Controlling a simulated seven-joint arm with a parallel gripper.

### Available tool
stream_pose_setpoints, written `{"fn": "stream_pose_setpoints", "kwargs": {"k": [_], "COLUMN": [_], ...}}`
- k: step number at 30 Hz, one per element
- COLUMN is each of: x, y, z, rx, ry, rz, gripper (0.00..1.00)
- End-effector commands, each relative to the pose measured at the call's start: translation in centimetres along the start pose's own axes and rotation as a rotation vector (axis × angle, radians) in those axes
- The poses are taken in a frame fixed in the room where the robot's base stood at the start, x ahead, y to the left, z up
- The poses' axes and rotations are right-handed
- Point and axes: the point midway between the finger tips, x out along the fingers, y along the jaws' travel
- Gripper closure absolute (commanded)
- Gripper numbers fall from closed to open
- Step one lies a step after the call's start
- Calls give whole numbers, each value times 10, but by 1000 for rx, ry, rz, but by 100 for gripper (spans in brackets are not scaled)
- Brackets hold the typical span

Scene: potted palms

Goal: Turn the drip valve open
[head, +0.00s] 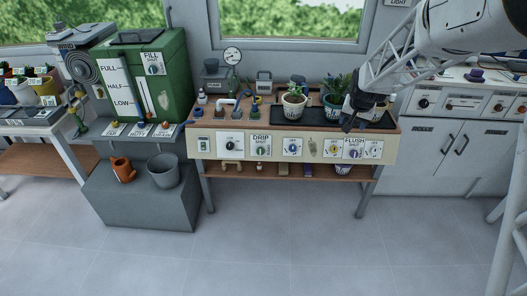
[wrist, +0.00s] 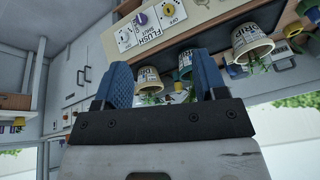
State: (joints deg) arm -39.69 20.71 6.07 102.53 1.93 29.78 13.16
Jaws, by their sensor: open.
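The drip valve (head: 261,151) is a small green knob on a white plate under a DRIP label, on the cream front panel of the middle bench in the head view. Its exact turn angle is too small to read. My gripper (head: 352,122) is at the right end of that bench, by the rightmost pot and above the FLUSH plate, well right of the drip valve. In the wrist view my gripper (wrist: 160,68) has its two blue fingers spread apart with nothing held between them. The drip valve is not identifiable in the wrist view.
The flush valve (head: 354,153), a purple knob, also shows in the wrist view (wrist: 141,18). Other plates with knobs line the panel (head: 313,149). Potted plants (head: 294,106) stand on a black tray. A green tank (head: 150,75) stands left. Floor before the bench is clear.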

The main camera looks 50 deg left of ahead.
Motion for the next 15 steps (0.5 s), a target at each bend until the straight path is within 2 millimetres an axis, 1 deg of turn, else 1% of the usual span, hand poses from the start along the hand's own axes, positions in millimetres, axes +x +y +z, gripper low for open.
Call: {"fn": "stream_pose_setpoints", "kwargs": {"k": [1, 9, 14, 15], "x": [16, 86, 129, 140], "y": [-16, -93, -141, -153], "z": [-2, -9, -6, -4], "rx": [-11, -54, -80, -86], "ry": [-3, 3, 5, 6], "rz": [-6, -37, -56, -61], "gripper": [35, 35, 35, 35]}}
